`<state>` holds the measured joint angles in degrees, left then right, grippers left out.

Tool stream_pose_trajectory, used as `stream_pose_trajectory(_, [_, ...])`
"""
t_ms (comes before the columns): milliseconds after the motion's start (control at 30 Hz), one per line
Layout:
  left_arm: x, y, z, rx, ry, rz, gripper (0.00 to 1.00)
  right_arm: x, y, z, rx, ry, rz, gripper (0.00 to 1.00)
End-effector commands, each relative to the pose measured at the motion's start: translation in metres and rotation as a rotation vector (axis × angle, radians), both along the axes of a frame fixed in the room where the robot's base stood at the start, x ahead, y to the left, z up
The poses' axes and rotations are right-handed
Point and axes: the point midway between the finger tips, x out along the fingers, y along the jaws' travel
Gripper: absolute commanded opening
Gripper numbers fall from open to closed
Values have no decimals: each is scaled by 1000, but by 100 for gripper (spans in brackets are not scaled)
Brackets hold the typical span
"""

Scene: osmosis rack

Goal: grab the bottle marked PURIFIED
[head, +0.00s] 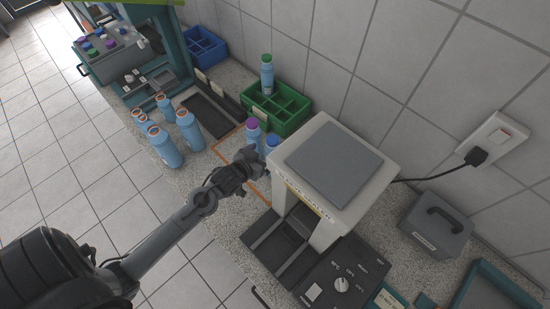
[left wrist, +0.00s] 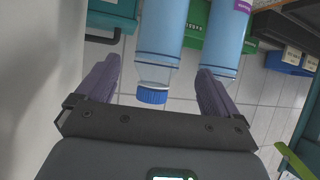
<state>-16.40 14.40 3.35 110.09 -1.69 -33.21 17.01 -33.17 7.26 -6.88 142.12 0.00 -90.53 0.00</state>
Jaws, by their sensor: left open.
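No label reading PURIFIED is legible. A pale blue bottle with a purple cap (head: 253,133) stands on the counter near the white machine, and a blue-capped bottle (head: 272,142) is beside it, partly hidden. My left gripper (head: 247,158) is close to both. In the left wrist view the blue-capped bottle (left wrist: 161,38) appears upside down between the open fingers (left wrist: 157,82), with no visible grip on it. A second bottle (left wrist: 226,42) with a purple label patch is just beyond the right finger. My right gripper is not in view.
A white machine (head: 377,200) with a grey top stands close right of the gripper. A green divided crate (head: 292,125) holds a green-capped bottle (head: 267,74). Several orange-capped bottles (head: 189,130) stand left along the counter edge. A blue crate (head: 205,46) is farther back.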

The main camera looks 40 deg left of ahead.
Motion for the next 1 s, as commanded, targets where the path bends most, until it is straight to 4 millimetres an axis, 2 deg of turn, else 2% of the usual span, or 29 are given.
stream_pose_trajectory(267, [15,0,-6,0,1,0,95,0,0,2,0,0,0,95])
stream_pose_trajectory(600, [50,2,-24,1,1,0,95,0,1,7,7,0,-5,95])
stream_pose_trajectory(933, [55,2,-27,1,1,0,95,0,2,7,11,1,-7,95])
stream_pose_trajectory(967, [55,2,-27,1,1,0,93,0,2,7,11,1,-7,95])
stream_pose_trajectory(1000, [55,2,-27,1,1,0,87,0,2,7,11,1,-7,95])
